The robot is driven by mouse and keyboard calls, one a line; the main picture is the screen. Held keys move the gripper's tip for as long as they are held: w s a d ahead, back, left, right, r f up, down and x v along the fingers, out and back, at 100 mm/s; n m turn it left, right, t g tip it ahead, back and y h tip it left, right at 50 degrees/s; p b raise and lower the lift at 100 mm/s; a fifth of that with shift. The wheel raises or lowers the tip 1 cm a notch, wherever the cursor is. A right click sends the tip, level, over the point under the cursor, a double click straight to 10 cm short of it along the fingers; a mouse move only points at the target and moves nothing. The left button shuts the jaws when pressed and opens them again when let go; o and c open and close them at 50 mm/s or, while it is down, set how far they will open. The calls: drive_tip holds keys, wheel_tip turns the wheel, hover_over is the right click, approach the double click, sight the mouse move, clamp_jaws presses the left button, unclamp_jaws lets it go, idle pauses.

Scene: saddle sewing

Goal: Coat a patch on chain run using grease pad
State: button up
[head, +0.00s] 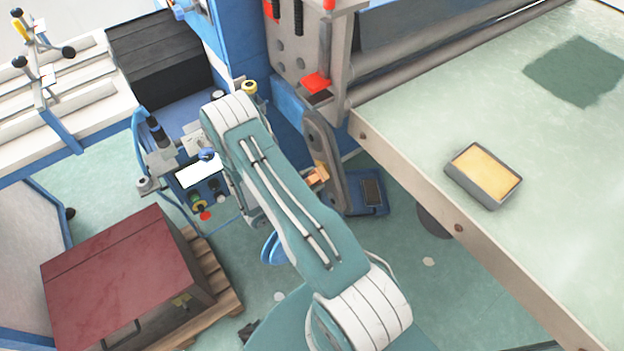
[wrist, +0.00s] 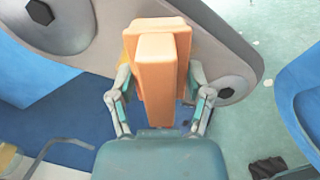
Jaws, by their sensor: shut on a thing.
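My gripper (wrist: 157,88) is shut on an orange block-shaped pad (wrist: 155,65), with a finger on each side of it. The pad also shows in the head view (head: 316,178), just right of my arm. A thin yellow area shows at the pad's left edge. The pad faces the plate, but I cannot tell whether they touch. My arm hides most of my gripper in the head view.
A grey tray with yellow filling (head: 484,176) sits on the pale green table (head: 420,130) at right. A control box (head: 200,178) stands left of my arm. A dark red case (head: 120,270) is on a pallet at lower left.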

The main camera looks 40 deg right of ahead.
sight(330, 183)
drive_tip(key=shift+d, duration=0.6)
drive_tip(key=shift+s, duration=0.1)
drive_tip(key=shift+s+a+f, duration=0.1)
drive_tip(key=shift+s+f, duration=0.45)
drive_tip(key=shift+f, duration=0.3)
drive_tip(key=shift+s+a+f, duration=0.1)
drive_tip(key=shift+s+f, duration=0.4)
drive_tip(key=shift+f, duration=0.35)
drive_tip(key=shift+d, duration=0.15)
drive_tip(key=shift+w+r, duration=0.1)
drive_tip(key=shift+w+d+r, duration=0.1)
drive_tip(key=shift+w+r, duration=0.4)
drive_tip(key=shift+r, duration=0.35)
drive_tip(key=shift+w+r, duration=0.5)
drive_tip(key=shift+r, duration=0.3)
drive_tip(key=a, duration=0.6)
drive_tip(key=shift+w, duration=0.2)
